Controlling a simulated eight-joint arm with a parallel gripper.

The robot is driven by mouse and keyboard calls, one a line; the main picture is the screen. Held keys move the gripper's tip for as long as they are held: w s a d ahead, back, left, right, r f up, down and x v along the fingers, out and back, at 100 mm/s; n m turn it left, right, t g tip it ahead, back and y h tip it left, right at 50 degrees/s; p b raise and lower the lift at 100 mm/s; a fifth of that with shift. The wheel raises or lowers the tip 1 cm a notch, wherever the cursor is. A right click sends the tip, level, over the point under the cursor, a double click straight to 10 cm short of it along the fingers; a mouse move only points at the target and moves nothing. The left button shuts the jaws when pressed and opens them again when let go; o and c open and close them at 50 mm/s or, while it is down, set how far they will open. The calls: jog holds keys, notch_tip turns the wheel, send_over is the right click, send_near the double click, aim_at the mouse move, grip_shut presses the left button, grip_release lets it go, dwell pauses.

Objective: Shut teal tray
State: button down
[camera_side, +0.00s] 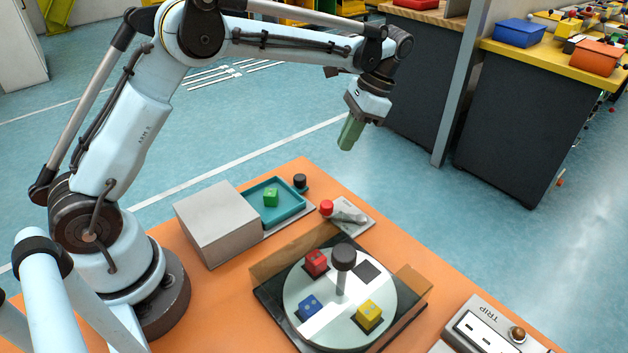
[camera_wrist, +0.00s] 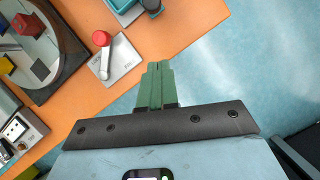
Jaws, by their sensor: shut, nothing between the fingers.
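The teal tray (camera_side: 290,207) stands out of a grey box (camera_side: 217,224) on the orange table, so it is open. A green die (camera_side: 270,197) lies in it, and a dark round knob (camera_side: 300,181) is at its outer end. In the wrist view a corner of the tray (camera_wrist: 121,5) shows at the top edge, with the knob (camera_wrist: 151,4) beside it. My gripper (camera_side: 350,135) is shut and empty, with green fingers. It hangs above and beyond the table's far edge, to the right of the tray and apart from it. Its fingers also show in the wrist view (camera_wrist: 157,85).
A red-knobbed lever (camera_side: 345,212) on a grey plate stands close to the tray. A round turntable (camera_side: 340,300) with red, blue and yellow dice and a dark post is in front. A TRIP box (camera_side: 490,325) is at the lower right.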

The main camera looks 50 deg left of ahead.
jog(key=x, duration=0.5)
jog(key=shift+s+f, duration=0.1)
jog(key=shift+f, duration=0.25)
jog(key=s, duration=0.1)
jog(key=a, duration=0.1)
jog(key=s, duration=0.1)
jog(key=shift+s+a+f, duration=0.25)
jog(key=shift+s+f, duration=0.05)
jog(key=shift+s+a, duration=0.25)
jog(key=shift+s, duration=0.4)
send_over(270, 210)
